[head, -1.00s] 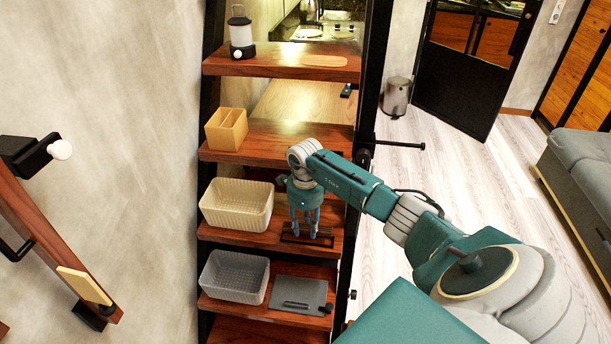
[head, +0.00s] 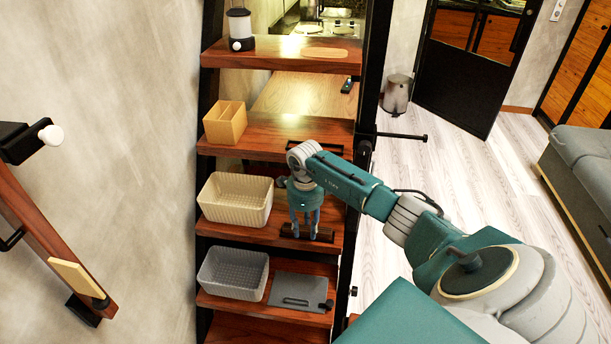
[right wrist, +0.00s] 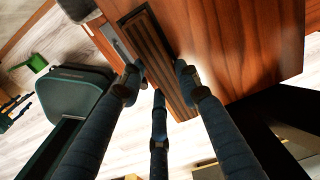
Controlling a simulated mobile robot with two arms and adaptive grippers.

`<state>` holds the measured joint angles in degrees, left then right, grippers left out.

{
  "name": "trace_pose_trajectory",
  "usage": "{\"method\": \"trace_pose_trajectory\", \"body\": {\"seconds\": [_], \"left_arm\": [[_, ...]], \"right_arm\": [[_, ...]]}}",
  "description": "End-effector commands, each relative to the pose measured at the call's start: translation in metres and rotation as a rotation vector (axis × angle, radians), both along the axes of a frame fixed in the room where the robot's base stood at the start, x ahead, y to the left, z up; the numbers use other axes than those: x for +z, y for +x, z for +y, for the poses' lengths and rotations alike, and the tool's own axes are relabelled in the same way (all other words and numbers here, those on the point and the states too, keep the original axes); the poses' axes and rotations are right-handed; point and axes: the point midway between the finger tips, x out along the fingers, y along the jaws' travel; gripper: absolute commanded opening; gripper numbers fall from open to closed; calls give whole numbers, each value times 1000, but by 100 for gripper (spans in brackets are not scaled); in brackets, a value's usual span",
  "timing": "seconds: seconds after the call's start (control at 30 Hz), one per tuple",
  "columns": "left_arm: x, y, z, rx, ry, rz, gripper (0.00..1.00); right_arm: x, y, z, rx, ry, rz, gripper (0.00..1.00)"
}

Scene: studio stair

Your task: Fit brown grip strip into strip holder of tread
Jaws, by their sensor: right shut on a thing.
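My right gripper (head: 304,236) points down over the stair tread (head: 262,236) with the cream basket. It is shut on the dark brown grip strip (head: 290,231), which lies crosswise between its fingers. In the right wrist view the ridged strip (right wrist: 150,42) runs between the fingertips (right wrist: 158,72), near the tread's edge. I cannot tell how far it is off the tread. A black strip holder (head: 303,147) shows on the tread above, partly hidden by my right arm. My left gripper is not in view.
A cream basket (head: 235,201) stands left of the gripper. Below are a grey basket (head: 232,274) and a dark flat panel (head: 300,288). A tan divided box (head: 225,123) stands on the tread above. A black post (head: 367,120) bounds the stair's right side.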

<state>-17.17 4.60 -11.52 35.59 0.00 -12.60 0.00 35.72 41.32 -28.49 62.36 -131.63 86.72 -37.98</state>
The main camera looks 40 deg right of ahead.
Motion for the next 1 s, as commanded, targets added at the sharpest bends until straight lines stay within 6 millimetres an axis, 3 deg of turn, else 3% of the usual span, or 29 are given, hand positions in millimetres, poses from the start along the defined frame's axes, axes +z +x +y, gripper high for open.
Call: {"method": "trace_pose_trajectory", "body": {"seconds": [0.23, 0.27, 0.37, 0.73, 1.0], "left_arm": [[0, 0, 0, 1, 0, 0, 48], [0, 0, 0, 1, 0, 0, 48], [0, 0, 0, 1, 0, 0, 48], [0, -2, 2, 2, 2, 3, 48], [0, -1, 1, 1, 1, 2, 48]], "right_arm": [[0, 0, 0, 0, 0, 0, 6], [0, 0, 0, 0, 0, 0, 36], [0, 0, 0, 0, 0, 0, 54], [5, 1, 0, 0, 0, -1, 54], [55, 1, -1, 2, -3, -5, 54]]}}
